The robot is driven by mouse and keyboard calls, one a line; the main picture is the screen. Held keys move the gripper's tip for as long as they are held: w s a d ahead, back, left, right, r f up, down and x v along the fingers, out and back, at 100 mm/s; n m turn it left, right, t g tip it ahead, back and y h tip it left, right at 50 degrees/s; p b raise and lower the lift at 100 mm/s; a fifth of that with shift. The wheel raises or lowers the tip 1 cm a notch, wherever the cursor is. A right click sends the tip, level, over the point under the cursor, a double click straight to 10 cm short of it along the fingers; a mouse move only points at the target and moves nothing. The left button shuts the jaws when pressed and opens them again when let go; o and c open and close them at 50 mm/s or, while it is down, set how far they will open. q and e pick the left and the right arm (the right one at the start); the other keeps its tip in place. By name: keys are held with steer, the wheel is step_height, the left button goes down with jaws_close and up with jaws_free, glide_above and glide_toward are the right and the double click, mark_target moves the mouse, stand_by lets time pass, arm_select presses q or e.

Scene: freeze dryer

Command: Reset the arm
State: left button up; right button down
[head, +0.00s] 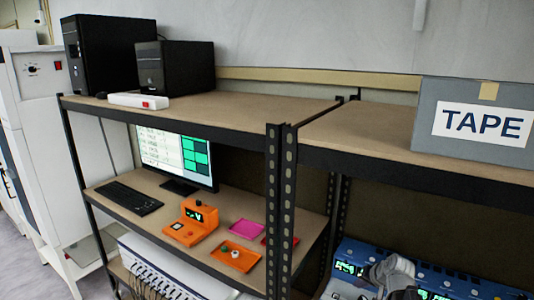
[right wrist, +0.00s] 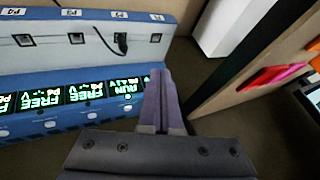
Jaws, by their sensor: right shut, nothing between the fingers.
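My right gripper (right wrist: 161,78) shows in the right wrist view with its two fingers together and nothing between them. In the head view, part of my right arm and gripper (head: 392,271) is at the bottom right, in front of blue units with lit displays (head: 447,284). Those blue units (right wrist: 75,122) also fill the left of the right wrist view. Their screens read "FREE" and "RUN". The fingers are beside the "RUN" screen; I cannot tell whether they touch it. My left gripper is not in either view.
A dark metal shelf post (head: 279,210) divides two racks. The left rack holds a monitor (head: 176,158), a keyboard (head: 129,198), an orange device (head: 192,222) and coloured trays (head: 235,257). A grey TAPE box (head: 470,155) is at upper right. A brown shelf panel (right wrist: 250,62) stands right of the gripper.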

steer(key=s+a+f+n+g, duration=0.2)
steer(key=s+a, duration=0.3)
steer(key=a, duration=0.3)
steer(key=s+a+f+n+g, duration=0.1)
steer(key=s+a+n+g, duration=0.15)
steer(key=s+a, duration=0.5)
steer(key=s+a+n+g+h, duration=0.2)
steer(key=s+a+n+h, duration=0.1)
steer(key=s+a, duration=0.5)
steer(key=s+n, duration=0.1)
steer(key=s, duration=0.2)
steer(key=shift+a+f+g, duration=0.3)
steer(key=shift+f+g, duration=0.05)
steer(key=shift+f, duration=0.05)
steer(key=shift+s, duration=0.1)
